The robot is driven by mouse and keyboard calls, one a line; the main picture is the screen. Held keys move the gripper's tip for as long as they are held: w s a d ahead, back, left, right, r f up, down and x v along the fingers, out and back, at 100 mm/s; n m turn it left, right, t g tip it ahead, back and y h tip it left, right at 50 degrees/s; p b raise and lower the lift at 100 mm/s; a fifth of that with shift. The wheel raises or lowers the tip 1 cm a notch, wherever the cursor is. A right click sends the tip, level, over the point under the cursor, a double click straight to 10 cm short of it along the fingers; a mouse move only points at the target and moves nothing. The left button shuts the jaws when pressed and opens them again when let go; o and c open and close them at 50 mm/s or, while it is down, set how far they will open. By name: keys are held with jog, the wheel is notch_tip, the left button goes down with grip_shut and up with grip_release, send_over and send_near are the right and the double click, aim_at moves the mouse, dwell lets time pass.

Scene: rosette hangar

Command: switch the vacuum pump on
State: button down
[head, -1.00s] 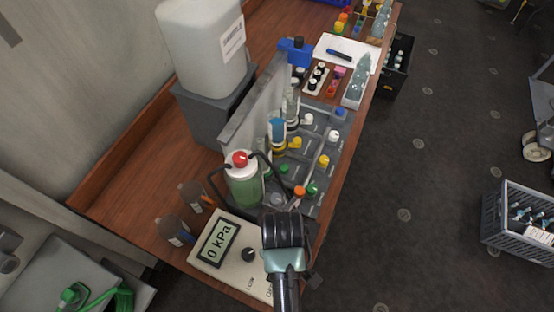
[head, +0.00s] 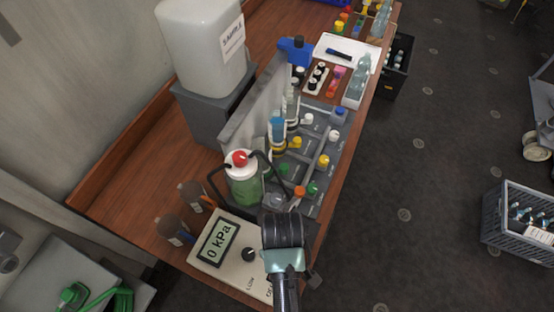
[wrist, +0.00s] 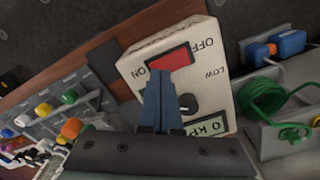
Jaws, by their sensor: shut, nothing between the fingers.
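The vacuum pump (head: 233,235) is a cream box at the near end of the bench. Its display (head: 217,243) reads 0 kPa. In the wrist view the pump (wrist: 215,75) shows a red rocker switch (wrist: 172,58) between the ON and OFF labels, and a black knob (wrist: 187,103) by LOW. My gripper (wrist: 157,76) is shut and empty, its fingertips at the ON end of the switch. I cannot tell whether they touch it or which way the rocker is tilted. In the head view my arm hides the switch and the fingertips.
A green-filled bottle (head: 243,182) with a red-and-white cap and black hoses stands beside the pump. Brown cups (head: 172,229) stand left of it. A grey rack (head: 318,170) with coloured caps lies beyond. A grey crate (head: 515,232) is on the floor at right.

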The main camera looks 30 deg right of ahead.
jog(key=shift+f+b, duration=0.45)
jog(key=shift+f, duration=0.35)
jog(key=shift+r, duration=0.15)
notch_tip(320, 180, up, 7)
jog(key=p, duration=0.8)
dwell(0.6)
